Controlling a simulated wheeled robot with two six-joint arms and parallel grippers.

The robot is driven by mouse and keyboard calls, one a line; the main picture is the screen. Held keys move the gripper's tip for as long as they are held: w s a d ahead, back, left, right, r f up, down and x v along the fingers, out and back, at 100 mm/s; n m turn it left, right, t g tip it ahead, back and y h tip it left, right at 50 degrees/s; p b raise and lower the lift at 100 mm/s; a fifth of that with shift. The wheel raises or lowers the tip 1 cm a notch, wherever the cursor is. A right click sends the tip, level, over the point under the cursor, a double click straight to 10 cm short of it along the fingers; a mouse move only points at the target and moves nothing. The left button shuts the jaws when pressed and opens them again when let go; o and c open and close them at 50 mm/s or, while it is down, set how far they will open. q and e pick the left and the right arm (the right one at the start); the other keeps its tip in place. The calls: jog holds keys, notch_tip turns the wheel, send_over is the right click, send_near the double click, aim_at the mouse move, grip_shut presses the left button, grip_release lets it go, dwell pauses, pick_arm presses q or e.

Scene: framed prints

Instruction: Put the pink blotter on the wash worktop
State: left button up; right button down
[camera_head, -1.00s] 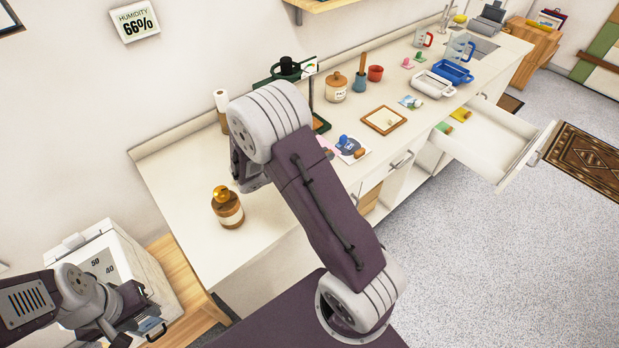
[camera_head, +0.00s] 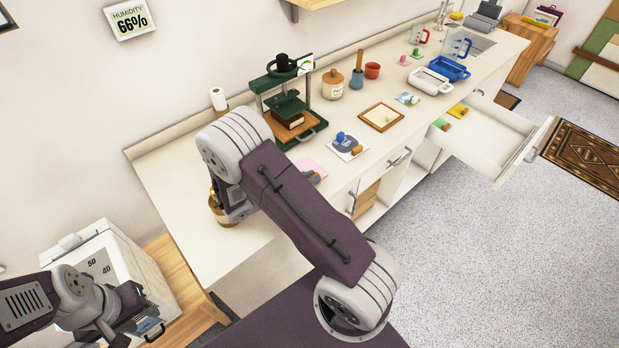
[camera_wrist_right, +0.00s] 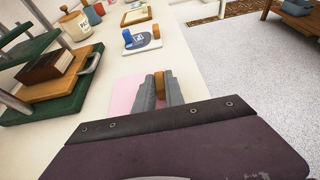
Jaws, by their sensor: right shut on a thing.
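The pink blotter (camera_head: 309,167) is a flat pink sheet, partly hidden by my right arm in the head view. It also shows in the right wrist view (camera_wrist_right: 123,94), beneath and beside the fingers. My right gripper (camera_wrist_right: 159,88) is shut on its wooden knob; in the head view the arm hides most of that gripper. Whether the sheet touches the counter I cannot tell. The long pale worktop (camera_head: 400,143) runs to a sink at the far right; no label marks its wash part. My left gripper (camera_head: 139,328) is open and empty at the lower left, away from the counter.
A green press (camera_head: 290,105) stands behind the blotter. A print with knobs (camera_head: 347,147) and a wooden frame (camera_head: 381,117) lie to its right. White (camera_head: 431,82) and blue (camera_head: 450,70) trays stand farther along. An open drawer (camera_head: 490,140) juts out. A brown bottle (camera_head: 217,210) is mostly hidden.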

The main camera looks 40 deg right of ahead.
jog(key=c, duration=1.4)
grip_release()
jog(key=shift+r, duration=0.2)
jog(key=v, duration=0.7)
jog(key=shift+a, duration=0.25)
jog(key=s+m+y, duration=0.1)
jog(key=s+m+g, duration=0.1)
jog(key=s, duration=0.1)
jog(key=s+m+g+y, duration=0.1)
jog(key=shift+s+d+f+y, duration=0.15)
jog(key=shift+d+f+y, duration=0.15)
jog(key=shift+f, duration=0.05)
jog(key=s+a+m+t+y, duration=0.1)
jog(key=a+m+y, duration=0.3)
jog(key=m, duration=0.4)
jog(key=s+a+m+t+y, duration=0.1)
jog(key=s+a+m+y, duration=0.3)
jog(key=m+y, duration=0.3)
jog(key=shift+s+a+r+m, duration=0.15)
jog(key=shift+a+r+m, duration=0.2)
jog(key=shift+m, duration=0.35)
